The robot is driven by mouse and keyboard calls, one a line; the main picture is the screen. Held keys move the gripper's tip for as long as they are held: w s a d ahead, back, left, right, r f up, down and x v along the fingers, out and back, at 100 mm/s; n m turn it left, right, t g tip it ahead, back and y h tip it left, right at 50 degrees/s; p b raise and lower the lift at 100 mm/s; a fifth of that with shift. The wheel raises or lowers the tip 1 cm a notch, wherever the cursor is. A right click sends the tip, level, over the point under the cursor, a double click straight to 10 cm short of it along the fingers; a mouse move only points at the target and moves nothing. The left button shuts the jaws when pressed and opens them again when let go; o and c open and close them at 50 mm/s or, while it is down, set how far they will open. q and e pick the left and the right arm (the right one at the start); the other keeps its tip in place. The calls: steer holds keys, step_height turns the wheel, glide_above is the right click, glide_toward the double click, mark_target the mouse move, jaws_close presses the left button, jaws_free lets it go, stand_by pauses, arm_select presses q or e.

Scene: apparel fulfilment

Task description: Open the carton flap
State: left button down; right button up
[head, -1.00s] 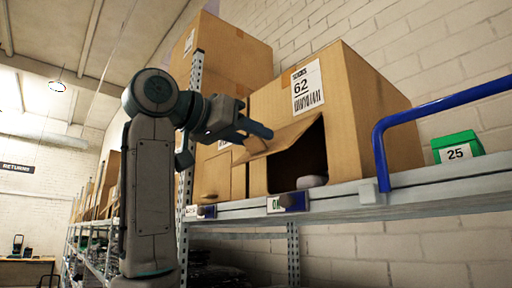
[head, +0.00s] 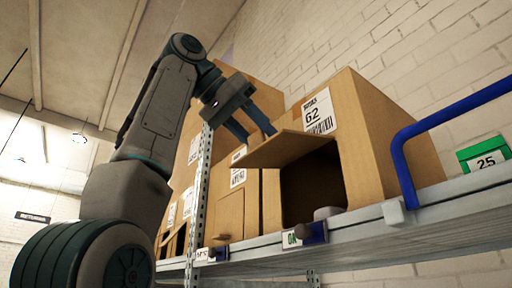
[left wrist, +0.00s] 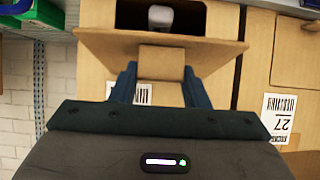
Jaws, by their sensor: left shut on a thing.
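The carton (head: 370,135) labelled 62 stands on the shelf. Its front flap (head: 285,150) is swung up and sticks outward, nearly level, above a dark opening (head: 313,185). My right gripper is not in view.
A blue rail (head: 402,165) and a green bin (head: 484,155) labelled 25 are to the right. Other cartons (head: 238,215) stand close on the left, beside a perforated upright (head: 198,190). The shelf's metal front edge (head: 365,228) runs below the carton.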

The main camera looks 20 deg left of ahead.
arm_select(q)
steer(key=shift+r+g+y+p, duration=0.3)
steer(key=shift+r+g+p, duration=0.1)
steer(key=shift+r+p, duration=0.15)
steer(key=c, duration=2.2)
jaws_free()
steer(key=shift+p, duration=0.3)
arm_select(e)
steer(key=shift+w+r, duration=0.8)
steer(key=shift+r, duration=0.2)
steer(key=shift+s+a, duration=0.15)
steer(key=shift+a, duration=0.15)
arm_select(q)
steer(key=c, duration=0.8)
jaws_free()
steer(key=shift+r, duration=0.2)
steer(key=p+v, duration=0.3)
steer(key=v, duration=0.7)
steer(key=shift+r, duration=0.2)
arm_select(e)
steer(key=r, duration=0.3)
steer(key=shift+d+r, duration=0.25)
